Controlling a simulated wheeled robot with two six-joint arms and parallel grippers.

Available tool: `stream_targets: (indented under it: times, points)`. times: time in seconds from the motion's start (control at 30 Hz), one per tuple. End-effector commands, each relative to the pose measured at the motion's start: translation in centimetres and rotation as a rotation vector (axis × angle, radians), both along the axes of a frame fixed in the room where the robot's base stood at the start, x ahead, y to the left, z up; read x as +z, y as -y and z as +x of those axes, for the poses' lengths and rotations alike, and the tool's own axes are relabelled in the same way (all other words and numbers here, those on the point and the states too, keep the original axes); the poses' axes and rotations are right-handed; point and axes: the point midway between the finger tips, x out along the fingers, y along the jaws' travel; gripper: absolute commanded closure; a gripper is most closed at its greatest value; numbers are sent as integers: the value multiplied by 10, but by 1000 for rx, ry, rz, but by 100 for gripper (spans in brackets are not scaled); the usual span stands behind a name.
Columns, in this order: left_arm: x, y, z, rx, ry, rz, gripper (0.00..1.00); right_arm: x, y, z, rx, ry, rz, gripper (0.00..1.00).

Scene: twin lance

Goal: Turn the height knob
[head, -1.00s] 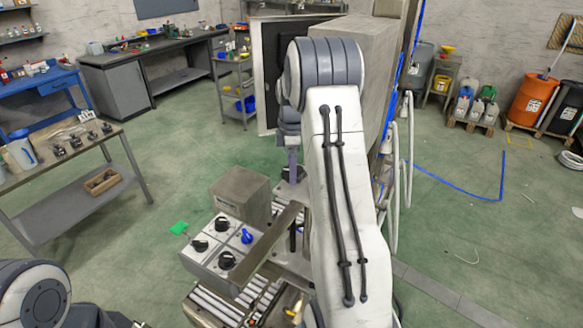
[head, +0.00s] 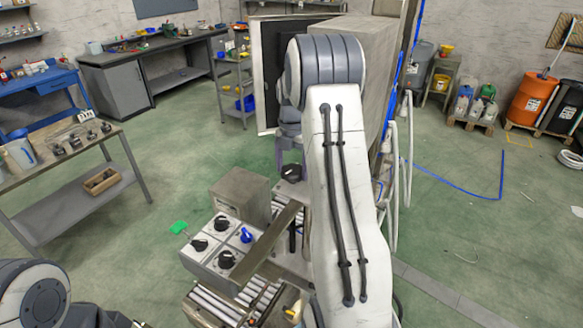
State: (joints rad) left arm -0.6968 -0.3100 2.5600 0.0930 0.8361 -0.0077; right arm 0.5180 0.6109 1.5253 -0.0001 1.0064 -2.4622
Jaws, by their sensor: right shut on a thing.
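A round black knob (head: 291,173) sits on top of the grey machine column in the middle of the head view; I take it for the height knob. My right gripper (head: 287,160) reaches down to it from above, in line with the dark grey wrist. It is shut on the knob as far as I can tell; the fingertips are small and partly hidden. My left gripper is out of view; only part of my left arm shows at the bottom left.
A grey metal box (head: 240,192) and a slanted rail (head: 267,235) stand close by. A roller conveyor (head: 215,309) lies below. A large cabinet (head: 350,45) stands behind.

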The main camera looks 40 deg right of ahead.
Motion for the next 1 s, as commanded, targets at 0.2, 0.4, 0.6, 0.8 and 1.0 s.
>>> stream_targets:
  times: [0.2, 0.4, 0.6, 0.8, 1.0]
  points:
    - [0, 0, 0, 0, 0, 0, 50, 2, 1, 0, 183, 5, -2, 68]
    - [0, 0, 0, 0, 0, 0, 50, 2, 1, 0, 313, 6, -3, 68]
    - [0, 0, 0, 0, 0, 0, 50, 2, 2, 0, 393, 6, -3, 68]
    - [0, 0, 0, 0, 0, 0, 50, 2, 2, 0, 431, 6, -4, 68]
    - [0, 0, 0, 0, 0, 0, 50, 2, 2, 0, 438, 6, -4, 68]
